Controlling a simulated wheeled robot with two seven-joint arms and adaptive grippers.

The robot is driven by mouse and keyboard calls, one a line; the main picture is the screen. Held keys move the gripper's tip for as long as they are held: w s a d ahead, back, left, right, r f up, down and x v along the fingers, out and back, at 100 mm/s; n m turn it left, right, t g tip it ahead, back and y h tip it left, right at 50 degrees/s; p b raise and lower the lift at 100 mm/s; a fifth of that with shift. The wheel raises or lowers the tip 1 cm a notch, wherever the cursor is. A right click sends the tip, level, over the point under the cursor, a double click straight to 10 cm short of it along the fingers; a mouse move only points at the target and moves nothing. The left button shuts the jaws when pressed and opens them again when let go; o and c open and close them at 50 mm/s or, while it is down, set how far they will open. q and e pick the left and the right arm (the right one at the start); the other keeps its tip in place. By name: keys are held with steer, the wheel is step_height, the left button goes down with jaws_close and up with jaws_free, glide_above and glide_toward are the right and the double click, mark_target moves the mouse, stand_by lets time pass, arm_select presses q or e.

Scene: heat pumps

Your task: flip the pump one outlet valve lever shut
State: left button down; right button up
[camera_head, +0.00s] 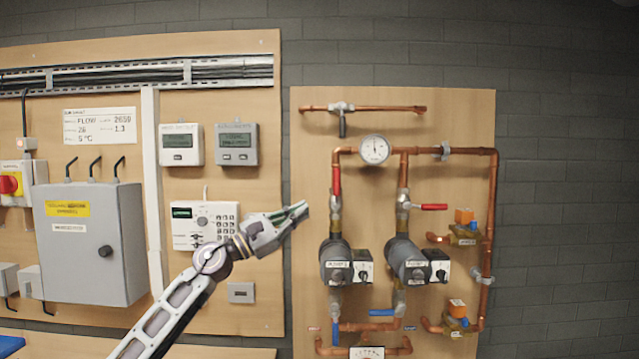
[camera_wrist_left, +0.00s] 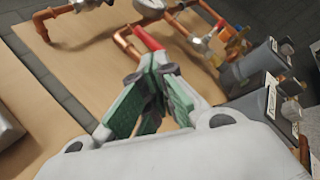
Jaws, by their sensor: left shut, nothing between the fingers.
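The left pump (camera_head: 337,262) is a dark cylinder on the wooden panel; its label is too small to read surely. Above it a red valve lever (camera_head: 337,180) stands upright, in line with the copper pipe. In the left wrist view the red lever (camera_wrist_left: 147,38) shows just beyond the fingertips. My left gripper (camera_head: 303,210) is shut and empty, to the left of the valve and a little below the lever. The green-padded fingers of my left gripper (camera_wrist_left: 150,80) meet in the left wrist view; I see no clear contact with the lever. My right gripper is not in view.
A second pump (camera_head: 404,260) stands to the right, with its red lever (camera_head: 434,207) lying horizontal. Blue levers (camera_head: 381,312) sit below. A pressure gauge (camera_head: 374,149) is above. A keypad controller (camera_head: 205,226) is behind my left arm.

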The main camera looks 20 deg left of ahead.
mark_target(336, 189)
arm_select(q)
steer(key=a+r+m+g+y, duration=0.2)
steer(key=a+r+m+y, duration=0.2)
steer(key=a+r+m, duration=0.3)
steer(key=shift+s+a+r+m+g, duration=0.3)
steer(key=shift+m+g, duration=0.1)
steer(key=shift+m, duration=1.2)
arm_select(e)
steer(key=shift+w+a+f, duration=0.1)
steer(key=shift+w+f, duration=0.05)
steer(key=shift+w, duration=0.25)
arm_select(q)
steer(key=shift+w+d, duration=0.1)
steer(key=shift+w, duration=0.05)
steer(key=s+d+p+x, duration=0.1)
steer(key=p+x, duration=0.4)
steer(key=x, duration=0.7)
steer(key=shift+d, duration=0.75)
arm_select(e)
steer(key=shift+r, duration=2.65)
arm_select(q)
steer(key=shift+s, duration=0.3)
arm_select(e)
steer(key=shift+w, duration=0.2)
